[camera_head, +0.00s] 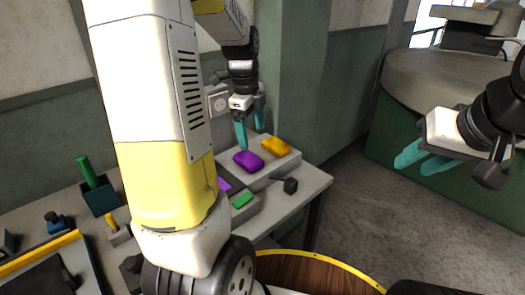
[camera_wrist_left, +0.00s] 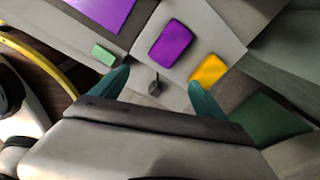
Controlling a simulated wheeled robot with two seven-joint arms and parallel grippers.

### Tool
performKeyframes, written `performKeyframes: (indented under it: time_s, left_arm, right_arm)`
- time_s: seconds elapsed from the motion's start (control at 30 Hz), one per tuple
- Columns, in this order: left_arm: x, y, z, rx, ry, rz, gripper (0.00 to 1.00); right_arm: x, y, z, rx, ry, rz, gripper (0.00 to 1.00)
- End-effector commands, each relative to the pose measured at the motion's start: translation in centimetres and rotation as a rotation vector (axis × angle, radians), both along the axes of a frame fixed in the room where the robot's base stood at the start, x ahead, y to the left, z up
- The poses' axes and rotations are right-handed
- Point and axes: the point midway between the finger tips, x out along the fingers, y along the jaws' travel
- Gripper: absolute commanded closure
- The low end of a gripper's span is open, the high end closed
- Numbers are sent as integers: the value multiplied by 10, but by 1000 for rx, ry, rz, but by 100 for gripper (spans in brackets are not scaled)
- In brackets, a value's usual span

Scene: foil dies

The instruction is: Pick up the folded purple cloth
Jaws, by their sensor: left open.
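The folded purple cloth (camera_head: 248,161) looks like a thick, rounded purple pad. It lies on a pale raised block on the table, beside a yellow pad (camera_head: 275,146). The purple cloth (camera_wrist_left: 171,43) is fully seen in the left wrist view, beyond the fingertips. My left gripper (camera_head: 250,130) is open and empty, pointing down just above and behind the cloth, apart from it as far as I can see. Its two teal fingers also show in the left wrist view (camera_wrist_left: 158,82). My right gripper (camera_head: 414,164) is far to the right, open and empty, over the floor.
A flat purple sheet (camera_wrist_left: 100,12) and a green block (camera_head: 242,200) lie near the cloth. A small dark knob (camera_head: 290,185) stands by the block's front edge. A green-topped holder (camera_head: 98,197) is at the left. My own arm hides much of the table.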

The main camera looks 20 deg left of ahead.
Motion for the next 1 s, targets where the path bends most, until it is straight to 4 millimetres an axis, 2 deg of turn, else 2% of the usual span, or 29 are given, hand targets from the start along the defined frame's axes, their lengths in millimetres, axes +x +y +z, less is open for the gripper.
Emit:
performKeyframes:
  time_s: [0.03,0.1,0.3,0.63,0.83,1.0]
  left_arm:
    - [9,7,-14,20,28,-88,15]
    - [17,14,-27,41,53,-201,15]
    - [28,26,-50,66,93,-381,15]
    - [31,27,-86,68,99,-403,15]
    - [36,27,-116,68,99,-402,15]
    - [36,28,-128,69,96,-402,15]
  right_arm:
    - [0,0,0,0,0,0,64]
    - [0,0,0,0,0,0,64]
    - [0,0,0,0,0,0,64]
    - [0,0,0,0,0,0,64]
    - [0,0,0,0,0,0,64]
    - [0,0,0,0,0,0,64]
